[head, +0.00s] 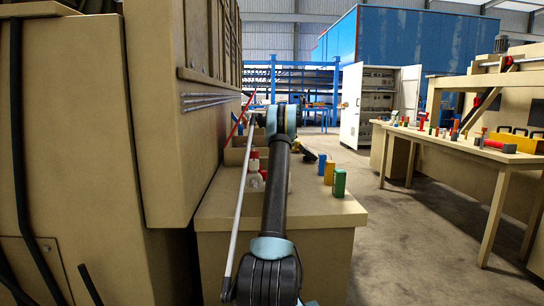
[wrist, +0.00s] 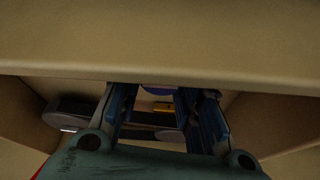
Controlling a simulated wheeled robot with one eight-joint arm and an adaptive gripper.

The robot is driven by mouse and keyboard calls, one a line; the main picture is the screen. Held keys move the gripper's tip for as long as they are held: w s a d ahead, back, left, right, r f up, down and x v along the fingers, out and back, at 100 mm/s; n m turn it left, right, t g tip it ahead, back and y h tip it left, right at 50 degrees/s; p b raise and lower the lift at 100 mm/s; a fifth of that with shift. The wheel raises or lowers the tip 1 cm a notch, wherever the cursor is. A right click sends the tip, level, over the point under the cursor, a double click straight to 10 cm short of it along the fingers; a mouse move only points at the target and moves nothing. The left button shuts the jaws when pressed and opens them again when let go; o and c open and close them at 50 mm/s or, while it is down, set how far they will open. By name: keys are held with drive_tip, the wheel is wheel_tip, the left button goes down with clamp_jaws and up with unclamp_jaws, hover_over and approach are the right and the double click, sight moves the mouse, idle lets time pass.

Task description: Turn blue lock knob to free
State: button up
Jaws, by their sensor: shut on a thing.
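In the wrist view my gripper (wrist: 158,98) has its two blue fingers on either side of a small purple-blue piece, which looks like the blue lock knob (wrist: 157,91). The fingers are shut on it, just under the edge of a beige panel (wrist: 160,45). Only a thin strip of the knob shows, so its turned position cannot be told. A small yellow mark or part (wrist: 164,107) shows between the fingers, with a dark grey bar (wrist: 75,112) behind them. In the head view my arm stretches forward, and neither the knob nor the fingers can be made out.
A large beige machine (head: 165,110) stands close on the left. A beige bench (head: 325,207) below my arm carries red-capped bottles (head: 254,166), a yellow block (head: 329,173) and a green block (head: 339,183). A cluttered table (head: 455,146) stands right, with clear floor (head: 400,240) between.

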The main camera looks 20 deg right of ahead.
idle(0.3)
drive_tip(key=o, duration=1)
drive_tip(key=shift+o, duration=0.2)
drive_tip(key=v, duration=1.2)
drive_tip(key=shift+d+f, duration=0.1)
drive_tip(key=shift+f, duration=0.05)
